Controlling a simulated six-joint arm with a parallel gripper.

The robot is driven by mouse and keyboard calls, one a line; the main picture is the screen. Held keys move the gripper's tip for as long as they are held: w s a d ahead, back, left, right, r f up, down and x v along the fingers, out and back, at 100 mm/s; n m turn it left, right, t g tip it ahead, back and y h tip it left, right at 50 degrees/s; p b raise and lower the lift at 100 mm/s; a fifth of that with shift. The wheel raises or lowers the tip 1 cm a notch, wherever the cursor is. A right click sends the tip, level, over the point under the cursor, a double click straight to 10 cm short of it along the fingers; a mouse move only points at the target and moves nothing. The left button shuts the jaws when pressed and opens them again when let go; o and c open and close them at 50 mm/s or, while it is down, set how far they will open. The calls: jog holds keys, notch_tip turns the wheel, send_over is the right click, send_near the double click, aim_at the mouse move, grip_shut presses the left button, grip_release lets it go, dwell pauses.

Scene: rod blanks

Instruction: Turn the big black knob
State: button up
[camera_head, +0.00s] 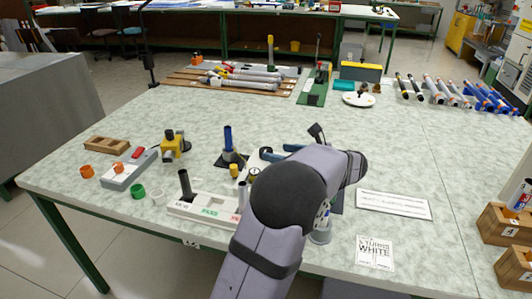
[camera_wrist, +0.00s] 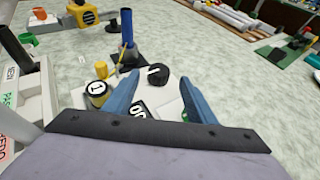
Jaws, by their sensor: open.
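The big black knob (camera_wrist: 157,74) with a white mark on its top sits on a white panel (camera_wrist: 166,96) in the wrist view. My gripper (camera_wrist: 159,79) is open, with its two blue fingers on either side of the knob. Whether they touch it I cannot tell. In the head view my arm hides most of the panel, and the blue fingers (camera_head: 281,151) show over it. A smaller round gauge or knob (camera_wrist: 98,91) with a light face stands left of the fingers.
A blue rod in a black stand (camera_head: 228,146) and a small yellow cylinder (camera_head: 234,170) stand just left of the panel. A white labelled tray (camera_head: 204,208) lies in front. A yellow tool (camera_head: 174,147) is farther left. The table's middle is clear.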

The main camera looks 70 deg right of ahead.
jog(key=shift+x, duration=3.75)
